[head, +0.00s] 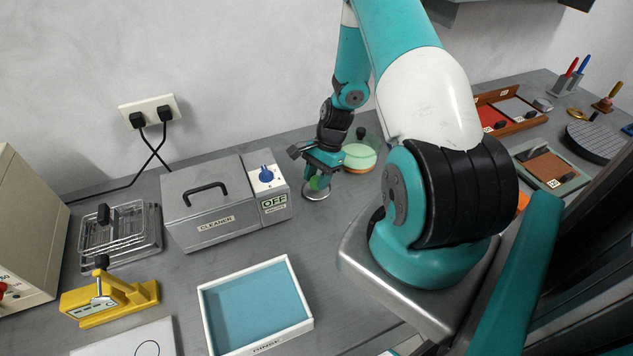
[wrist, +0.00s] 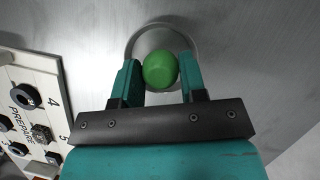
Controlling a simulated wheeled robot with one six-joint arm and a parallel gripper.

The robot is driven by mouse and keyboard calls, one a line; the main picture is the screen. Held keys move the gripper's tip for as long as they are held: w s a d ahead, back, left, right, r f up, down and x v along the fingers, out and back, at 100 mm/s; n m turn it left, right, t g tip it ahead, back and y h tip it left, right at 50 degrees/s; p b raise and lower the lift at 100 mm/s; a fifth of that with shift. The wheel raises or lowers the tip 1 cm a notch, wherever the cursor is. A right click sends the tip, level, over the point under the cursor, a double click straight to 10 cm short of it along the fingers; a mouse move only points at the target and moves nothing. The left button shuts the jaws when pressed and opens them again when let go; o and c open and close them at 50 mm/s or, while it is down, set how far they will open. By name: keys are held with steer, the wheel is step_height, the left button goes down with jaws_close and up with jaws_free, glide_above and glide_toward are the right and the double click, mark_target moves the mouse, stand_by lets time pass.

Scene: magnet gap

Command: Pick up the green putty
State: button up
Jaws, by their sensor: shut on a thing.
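The green putty (wrist: 160,70) is a rounded green lump between the two teal fingers of my gripper (wrist: 160,84) in the wrist view. My gripper is shut on it. A round grey metal dish (wrist: 140,41) shows behind the putty in the wrist view. In the head view my gripper (head: 318,177) points down at the dish (head: 318,193), just right of the cleaner box, and the putty (head: 319,183) shows small between the fingers. I cannot tell whether the putty touches the dish.
The grey cleaner box (head: 208,210) with an OFF panel (head: 275,202) stands close left of my gripper. A round clear-lidded container (head: 360,155) stands close behind and right. A white-rimmed blue rinse tray (head: 204,313) lies in front. A wire basket (head: 117,236) and yellow fixture (head: 108,299) are further left.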

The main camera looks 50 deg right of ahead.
mark_target(317, 178)
step_height(317, 178, up, 19)
steer(key=b, duration=0.3)
steer(key=shift+f, duration=0.15)
steer(key=shift+o, duration=0.4)
steer(key=shift+a, duration=0.1)
